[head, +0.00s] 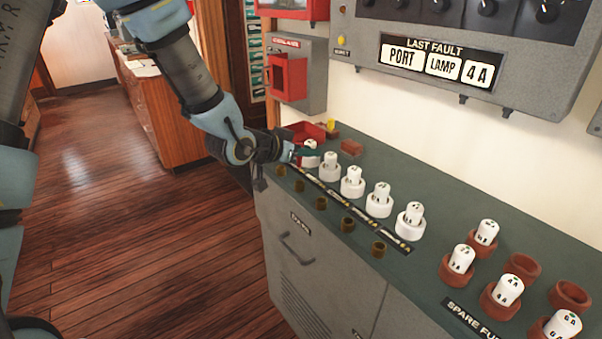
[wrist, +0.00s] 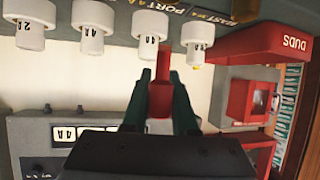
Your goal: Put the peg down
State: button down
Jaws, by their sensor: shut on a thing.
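My gripper (wrist: 165,98) is shut on a red peg (wrist: 162,72) in the wrist view. The peg sits between the two dark green fingers, its narrow end pointing away from the palm. That end appears between two white fuses in the picture; I cannot tell whether it touches anything. In the head view my gripper (head: 303,152) is at the far left end of the green counter (head: 400,180), beside the first white fuse (head: 311,155). The peg cannot be made out in the head view.
A row of white fuses in white holders (head: 379,200) runs along the counter, with brass sockets (head: 348,224) in front. A red duds box (wrist: 265,42) is close to my gripper. A brown-red block (head: 351,147) lies behind the row. Spare fuses in brown holders (head: 453,270) stand at right.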

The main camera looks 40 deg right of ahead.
notch_tip(320, 180, down, 6)
jog(key=shift+r+p, duration=0.15)
jog(key=shift+p, duration=0.6)
jog(key=shift+f+b, duration=0.4)
jog(key=shift+b, duration=0.05)
jog(key=c, duration=0.7)
grip_release()
jog(key=shift+r, duration=0.1)
jog(key=shift+r+p, duration=0.45)
jog(key=shift+p, duration=0.05)
jog(key=b+v, duration=0.4)
jog(key=v, duration=0.7)
jog(key=shift+a, duration=0.4)
